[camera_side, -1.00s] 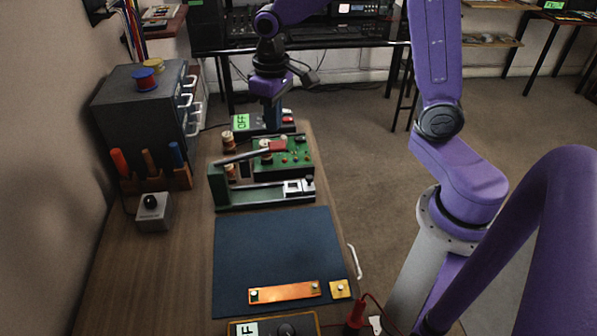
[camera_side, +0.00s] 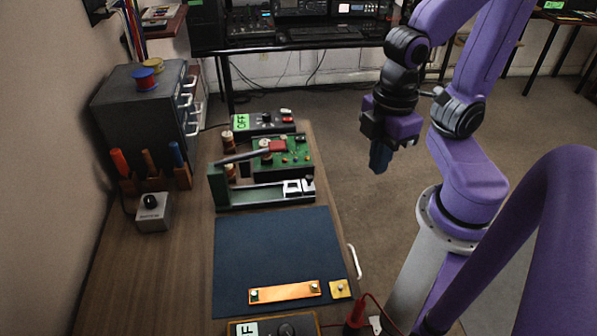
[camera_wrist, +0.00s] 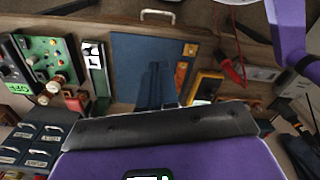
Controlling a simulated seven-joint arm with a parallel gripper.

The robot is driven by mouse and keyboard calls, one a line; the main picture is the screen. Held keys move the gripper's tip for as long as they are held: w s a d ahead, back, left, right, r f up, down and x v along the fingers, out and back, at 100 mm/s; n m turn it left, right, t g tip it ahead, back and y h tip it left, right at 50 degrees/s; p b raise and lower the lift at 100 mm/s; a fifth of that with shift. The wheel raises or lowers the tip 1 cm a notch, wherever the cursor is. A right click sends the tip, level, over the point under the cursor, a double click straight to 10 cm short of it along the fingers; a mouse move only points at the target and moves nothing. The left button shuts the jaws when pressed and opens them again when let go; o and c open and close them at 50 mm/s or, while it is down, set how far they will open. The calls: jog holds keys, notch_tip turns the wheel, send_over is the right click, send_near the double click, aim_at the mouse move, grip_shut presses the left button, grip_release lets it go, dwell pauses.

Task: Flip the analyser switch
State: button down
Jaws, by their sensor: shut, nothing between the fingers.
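A dark box (camera_side: 264,122) with a green OFF label (camera_side: 240,122) and red and white buttons stands at the far end of the bench. It shows at the left edge of the wrist view (camera_wrist: 12,66). A yellow-edged box (camera_side: 284,325) with a pale label and a dark knob is cut off at the near edge; it shows in the wrist view (camera_wrist: 206,87). I cannot tell which is the analyser; no switch reads clearly. My gripper (camera_side: 379,167) is shut and empty, in the air right of the bench; its fingers (camera_wrist: 156,84) show before the blue mat in the wrist view.
A green frame and circuit board (camera_side: 285,155) stand in front of the OFF box. A blue mat (camera_side: 270,250) holds a copper strip (camera_side: 285,292). A grey knob box (camera_side: 153,213), tools and a drawer cabinet (camera_side: 140,105) line the left. Red leads lie near right.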

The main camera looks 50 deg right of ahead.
jog(key=w+a+r+m, duration=0.25)
jog(key=w+m, duration=0.35)
jog(key=w, duration=0.7)
jog(key=m, duration=1.6)
send_over(284, 119)
notch_tip(284, 119, down, 6)
jog(key=shift+d+f, duration=0.15)
jog(key=shift+s+f, duration=0.1)
notch_tip(284, 119, down, 14)
jog(key=shift+r, duration=0.1)
